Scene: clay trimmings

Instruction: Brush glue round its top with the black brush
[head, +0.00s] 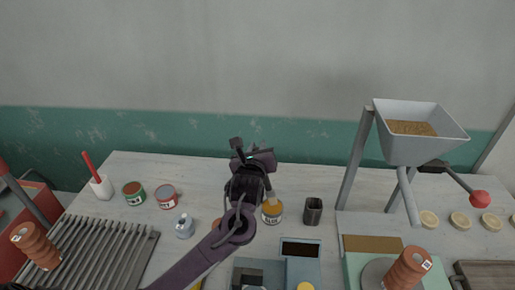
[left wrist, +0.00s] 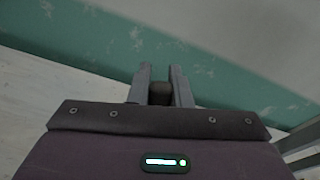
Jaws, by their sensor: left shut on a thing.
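My left gripper (head: 252,158) is raised over the middle of the bench. In the left wrist view its two fingers (left wrist: 160,90) are shut on a dark, blunt-ended thing (left wrist: 160,94), which looks like the black brush's handle. Most of it is hidden by the gripper. A glue jar (head: 272,213) with an orange-yellow body stands below and right of the gripper. A pale piece shows at its mouth; I cannot tell whether it is the brush tip. A ribbed clay cylinder (head: 408,268) stands, tilted in view, on a grey disc at the lower right. My right gripper is not seen.
A black cup (head: 312,211) stands right of the glue. A hopper (head: 422,135) on posts rises at the right, with a red-knobbed lever (head: 480,199). At left are a red brush (head: 91,165) in a white cup, tins, a slatted rack (head: 85,250) and another clay cylinder (head: 36,245).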

